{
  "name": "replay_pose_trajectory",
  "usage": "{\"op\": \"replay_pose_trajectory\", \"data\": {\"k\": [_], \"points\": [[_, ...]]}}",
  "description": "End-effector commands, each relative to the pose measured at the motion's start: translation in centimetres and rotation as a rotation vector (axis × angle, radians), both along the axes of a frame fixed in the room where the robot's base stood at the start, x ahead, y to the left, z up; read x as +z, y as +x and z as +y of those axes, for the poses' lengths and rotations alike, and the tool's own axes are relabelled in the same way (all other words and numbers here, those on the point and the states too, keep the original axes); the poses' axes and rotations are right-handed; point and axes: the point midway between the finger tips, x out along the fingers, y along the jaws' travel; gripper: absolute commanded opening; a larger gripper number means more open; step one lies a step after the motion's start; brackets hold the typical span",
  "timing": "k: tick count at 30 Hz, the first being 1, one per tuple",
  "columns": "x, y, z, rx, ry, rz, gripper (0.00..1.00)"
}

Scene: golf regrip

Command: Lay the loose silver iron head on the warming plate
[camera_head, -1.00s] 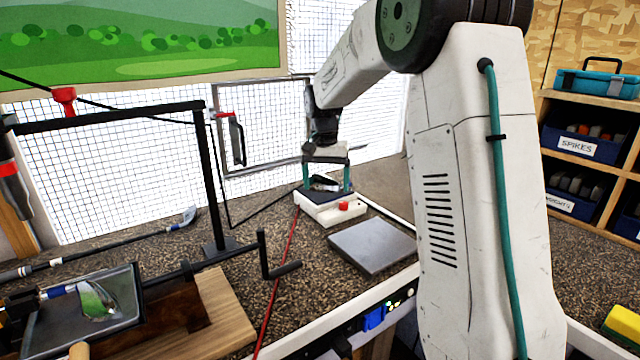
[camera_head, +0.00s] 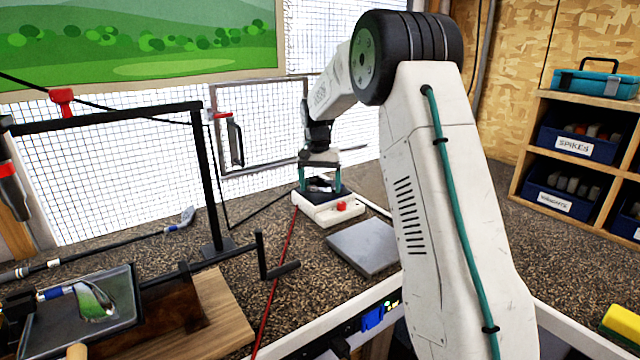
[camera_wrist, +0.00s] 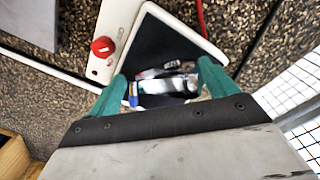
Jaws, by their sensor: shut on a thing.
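The loose silver iron head (camera_wrist: 168,84) is between the green fingers of my gripper (camera_wrist: 163,88), which is shut on it. In the head view, the gripper (camera_head: 322,178) points down over the warming plate (camera_head: 318,213), a white unit with a red knob and a dark top. The wrist view shows the warming plate (camera_wrist: 128,30) directly beneath the head, its dark top around it. The iron head is at or just above the dark top; I cannot tell whether it touches. The fingers partly cover the head.
A grey slab (camera_head: 364,246) lies in front of the warming plate. A red cord (camera_head: 283,255) runs forward from the plate.

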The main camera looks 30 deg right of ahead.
Motion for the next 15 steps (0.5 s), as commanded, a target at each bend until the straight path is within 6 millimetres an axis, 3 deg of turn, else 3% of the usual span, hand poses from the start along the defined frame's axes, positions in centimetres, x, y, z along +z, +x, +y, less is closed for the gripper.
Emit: {"op": "replay_pose_trajectory", "data": {"k": [4,5,6,15], "points": [[-0.33,0.00,0.00,0.000,0.000,0.000,0.43],[-0.32,-0.01,0.00,0.000,0.000,0.000,0.93],[-0.31,-0.01,0.00,0.000,0.000,0.000,1.00],[0.19,0.01,0.00,0.000,-0.001,-0.001,1.00]]}}
